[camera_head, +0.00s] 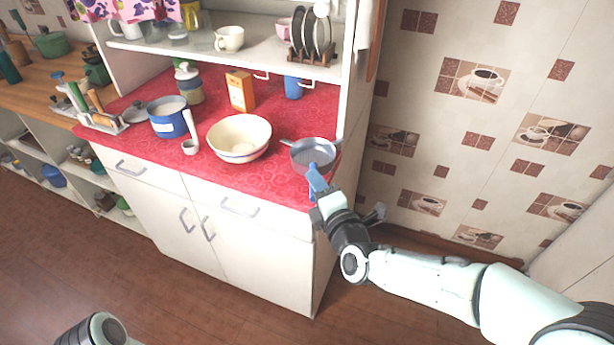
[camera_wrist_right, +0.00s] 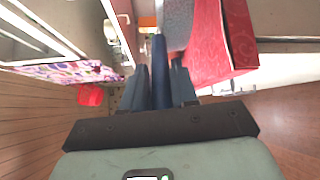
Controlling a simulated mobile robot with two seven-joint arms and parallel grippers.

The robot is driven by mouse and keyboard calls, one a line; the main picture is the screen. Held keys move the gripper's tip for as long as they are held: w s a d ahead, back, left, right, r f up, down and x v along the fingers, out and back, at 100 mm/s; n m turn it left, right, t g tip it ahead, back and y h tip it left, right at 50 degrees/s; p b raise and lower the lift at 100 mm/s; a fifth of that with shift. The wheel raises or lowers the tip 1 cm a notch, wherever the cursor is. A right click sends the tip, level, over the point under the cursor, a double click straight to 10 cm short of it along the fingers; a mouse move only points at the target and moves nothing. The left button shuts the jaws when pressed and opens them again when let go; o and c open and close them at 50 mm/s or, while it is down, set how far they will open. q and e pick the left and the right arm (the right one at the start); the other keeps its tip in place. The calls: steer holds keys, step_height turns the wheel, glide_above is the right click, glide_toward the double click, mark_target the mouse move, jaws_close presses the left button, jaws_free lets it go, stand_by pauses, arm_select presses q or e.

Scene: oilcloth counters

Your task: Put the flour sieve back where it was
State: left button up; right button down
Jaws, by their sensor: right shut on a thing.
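The flour sieve has a round grey mesh bowl (camera_head: 313,152) and a blue handle (camera_wrist_right: 160,80). It is at the right end of the red counter (camera_head: 272,186), right of the cream bowl. I cannot tell whether it touches the counter. My right gripper (camera_head: 318,190) is shut on the handle, at the counter's front right corner. In the right wrist view the handle runs between the two fingers, with part of the grey bowl (camera_wrist_right: 177,22) beyond them. My left gripper is not in view.
An orange box (camera_head: 241,90) and a blue mug (camera_head: 293,88) are behind. A plate rack (camera_head: 314,52) stands on the shelf above. The cupboard's side panel borders the counter at right.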

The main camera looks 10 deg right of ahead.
mark_target(304, 175)
steer(key=w, duration=0.3)
steer(key=w+a, duration=0.1)
steer(key=w, duration=0.1)
steer(key=shift+w, duration=0.35)
steer(key=shift+w+f, duration=0.15)
steer(key=shift+f, duration=1.55)
steer(key=shift+f+b, duration=0.1)
steer(key=shift+b, duration=0.2)
steer(key=shift+f, duration=0.15)
steer(key=c, duration=0.9)
jaws_free()
steer(key=shift+o, duration=0.2)
